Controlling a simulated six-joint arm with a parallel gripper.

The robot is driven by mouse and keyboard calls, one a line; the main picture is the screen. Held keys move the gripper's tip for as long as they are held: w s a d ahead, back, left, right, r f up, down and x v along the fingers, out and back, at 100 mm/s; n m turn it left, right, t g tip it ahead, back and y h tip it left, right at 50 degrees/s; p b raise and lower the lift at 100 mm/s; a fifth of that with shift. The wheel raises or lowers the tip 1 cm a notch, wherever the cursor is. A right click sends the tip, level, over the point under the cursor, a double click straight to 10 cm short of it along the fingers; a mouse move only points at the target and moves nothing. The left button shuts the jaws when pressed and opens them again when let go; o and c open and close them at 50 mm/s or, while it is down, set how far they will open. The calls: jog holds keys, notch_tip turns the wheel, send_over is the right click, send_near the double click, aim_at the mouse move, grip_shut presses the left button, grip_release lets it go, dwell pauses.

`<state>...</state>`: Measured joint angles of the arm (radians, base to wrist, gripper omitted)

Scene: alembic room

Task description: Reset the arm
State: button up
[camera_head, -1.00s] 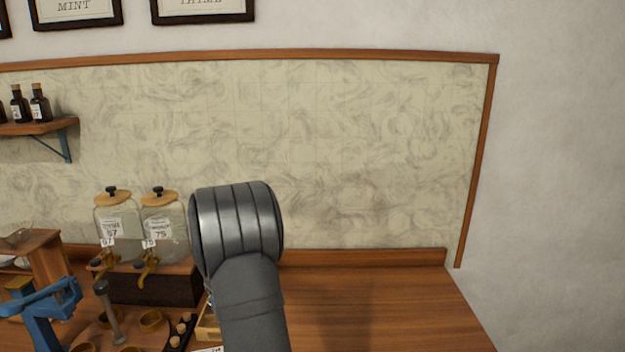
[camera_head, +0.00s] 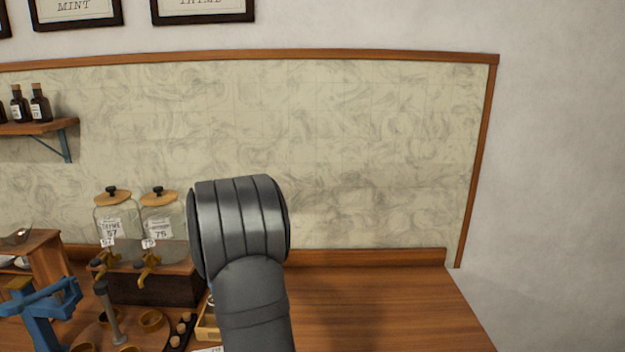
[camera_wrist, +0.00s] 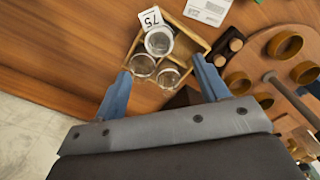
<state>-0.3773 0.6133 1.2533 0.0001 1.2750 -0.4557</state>
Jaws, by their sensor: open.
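My gripper (camera_wrist: 163,92) shows in the wrist view, with its two blue fingers spread wide apart and nothing between them. Beyond the fingertips is a small wooden tray (camera_wrist: 196,36) holding glass jars (camera_wrist: 143,65) and a tag marked 75. The fingers look apart from the tray and jars. In the head view my grey arm stands in the lower middle and hides the gripper and most of the tray (camera_head: 207,328).
Two lidded glass dispensers (camera_head: 162,225) stand on a dark box at the left. A blue stand (camera_head: 42,310) and a round wooden board with wooden rings (camera_head: 151,321) are nearby. The counter (camera_head: 380,305) at the right is clear. A shelf (camera_head: 40,127) holds bottles.

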notch_tip(320, 180, down, 10)
jog(key=shift+r, duration=0.1)
notch_tip(320, 180, up, 4)
jog(key=s+d+r, duration=0.2)
jog(key=d+r, duration=0.5)
jog(key=d, duration=0.5)
jog(key=s+a+n, duration=0.1)
jog(key=s+a, duration=0.3)
jog(key=a, duration=0.8)
jog(key=s+a+r+n, duration=0.1)
jog(key=s+a, duration=0.3)
jog(key=a, duration=0.8)
jog(key=shift+a, duration=0.3)
jog(key=shift+s, duration=0.1)
